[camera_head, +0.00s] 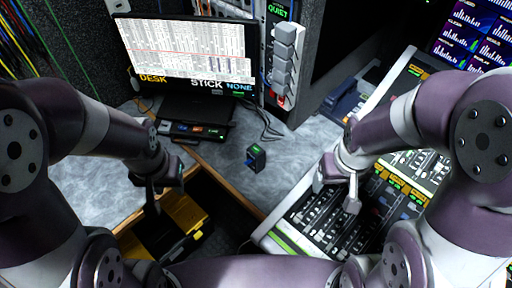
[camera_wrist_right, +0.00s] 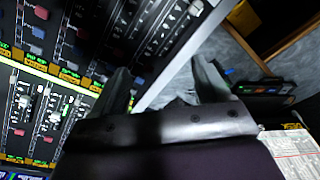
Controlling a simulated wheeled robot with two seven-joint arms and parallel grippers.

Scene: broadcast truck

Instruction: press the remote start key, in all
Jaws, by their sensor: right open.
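The key's name cannot be read here, and I cannot tell which control is the remote start key. The mixing desk (camera_head: 318,222) stands at the right with many faders and coloured buttons; it also fills the left of the right wrist view (camera_wrist_right: 60,85). A small black box (camera_head: 257,155) with a green-lit label and a blue part stands on the grey worktop. My right gripper (camera_head: 337,194) is open and empty over the desk's near left part; its spread fingers show in the right wrist view (camera_wrist_right: 163,88). My left gripper (camera_head: 164,197) hangs above the yellow-and-black case, its jaws unclear.
A monitor (camera_head: 185,50) reads "DESK", "STICK", "NONE". A black unit with lit keys (camera_head: 185,130) sits below it. A "QUIET" panel (camera_head: 283,60) stands at the back. The yellow-and-black case (camera_head: 180,218) lies below the worktop edge. The grey worktop (camera_head: 220,175) is mostly clear.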

